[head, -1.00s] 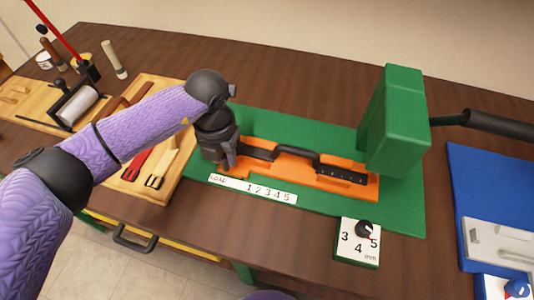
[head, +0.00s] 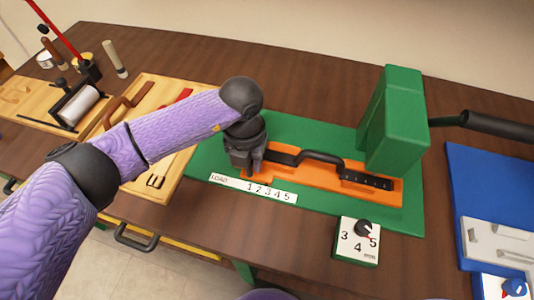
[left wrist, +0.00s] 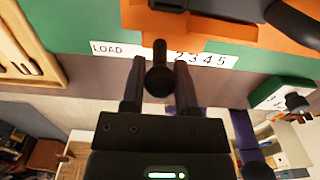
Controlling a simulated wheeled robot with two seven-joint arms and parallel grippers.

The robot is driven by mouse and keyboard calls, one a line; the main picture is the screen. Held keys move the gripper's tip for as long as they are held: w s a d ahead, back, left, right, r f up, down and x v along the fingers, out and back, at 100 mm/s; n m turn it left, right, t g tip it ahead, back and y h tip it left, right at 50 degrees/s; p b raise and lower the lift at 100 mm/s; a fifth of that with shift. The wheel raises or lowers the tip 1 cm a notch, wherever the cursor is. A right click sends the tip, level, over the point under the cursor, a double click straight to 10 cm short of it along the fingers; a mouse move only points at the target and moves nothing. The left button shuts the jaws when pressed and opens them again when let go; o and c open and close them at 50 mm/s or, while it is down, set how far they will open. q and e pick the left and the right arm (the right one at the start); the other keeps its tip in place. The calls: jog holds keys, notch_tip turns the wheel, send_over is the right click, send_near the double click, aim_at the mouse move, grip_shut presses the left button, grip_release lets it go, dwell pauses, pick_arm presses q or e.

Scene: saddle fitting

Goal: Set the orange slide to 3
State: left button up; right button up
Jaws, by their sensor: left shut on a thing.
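The orange slide (head: 330,180) lies on the green base plate (head: 290,125), with a black arched handle and a dark strip of holes on top. Its right end is beside the green press head (head: 395,125). A white scale (head: 225,181) reading LOAD and 1 to 5 runs along its front edge. My left gripper (head: 246,170) is at the slide's left end, near the 1. In the left wrist view its fingers (left wrist: 158,88) are closed around a black knob (left wrist: 158,78) extending from the slide. The knob hides the 1 there; 2 to 5 show.
A small box with a black dial (head: 362,228) marked 3, 4, 5 mm stands at the front right. The press lever (head: 495,124) reaches right. Wooden tool trays (head: 165,180) lie left, a blue mat (head: 470,180) right.

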pick_arm(q)
jog(key=shift+s+d, duration=0.2)
jog(key=shift+d, duration=0.35)
jog(key=shift+w+a, duration=0.1)
jog(key=shift+a, duration=0.25)
jog(key=o, duration=0.9)
